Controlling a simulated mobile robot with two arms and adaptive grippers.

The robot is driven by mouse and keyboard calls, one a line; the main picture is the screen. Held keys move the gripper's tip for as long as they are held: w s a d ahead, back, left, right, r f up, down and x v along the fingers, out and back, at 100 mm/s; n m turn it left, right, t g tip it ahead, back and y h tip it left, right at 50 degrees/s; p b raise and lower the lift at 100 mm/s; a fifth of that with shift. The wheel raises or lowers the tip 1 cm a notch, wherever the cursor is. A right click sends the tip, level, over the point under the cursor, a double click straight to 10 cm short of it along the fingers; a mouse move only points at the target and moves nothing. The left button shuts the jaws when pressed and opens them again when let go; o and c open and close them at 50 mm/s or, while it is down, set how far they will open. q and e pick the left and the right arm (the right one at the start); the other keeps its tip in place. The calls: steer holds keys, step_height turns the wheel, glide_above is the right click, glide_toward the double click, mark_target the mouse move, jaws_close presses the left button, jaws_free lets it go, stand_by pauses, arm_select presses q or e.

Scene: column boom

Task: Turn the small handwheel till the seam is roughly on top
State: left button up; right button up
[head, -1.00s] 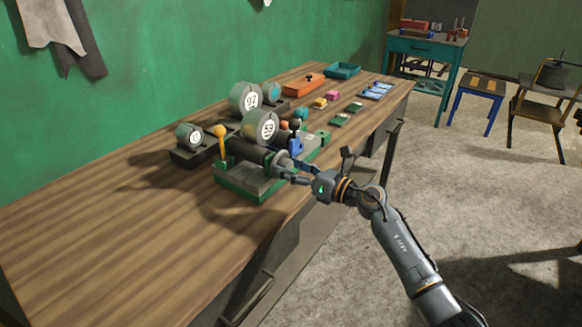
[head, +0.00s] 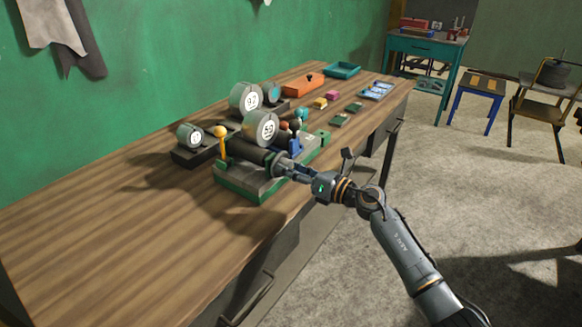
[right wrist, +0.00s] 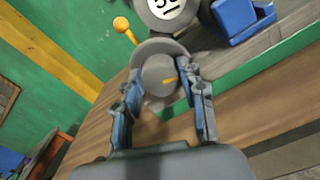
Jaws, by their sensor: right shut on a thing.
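The small handwheel (right wrist: 158,72) is a grey round disc at the near end of a dark cylinder (head: 246,150) on a green-edged base (head: 246,183). A short yellow mark (right wrist: 171,80) shows on the handwheel's face, right of its middle in the right wrist view; I cannot tell whether it is the seam. My right gripper (head: 288,166) is shut on the handwheel, with one finger on each side of it in the right wrist view (right wrist: 163,88). The handwheel's rim is partly hidden by the fingers. My left gripper is not in view.
Round dials (head: 264,128) stand just behind the handwheel, and a yellow-knobbed lever (head: 221,132) stands left of it. A blue block (right wrist: 243,20) is close on the right in the wrist view. The wooden table (head: 110,215) is clear at the left.

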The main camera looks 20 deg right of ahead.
steer(key=shift+m+p, duration=1.6)
steer(key=shift+m, duration=1.1)
steer(key=o, duration=1.1)
steer(key=shift+o, duration=0.2)
steer(key=v, duration=1.2)
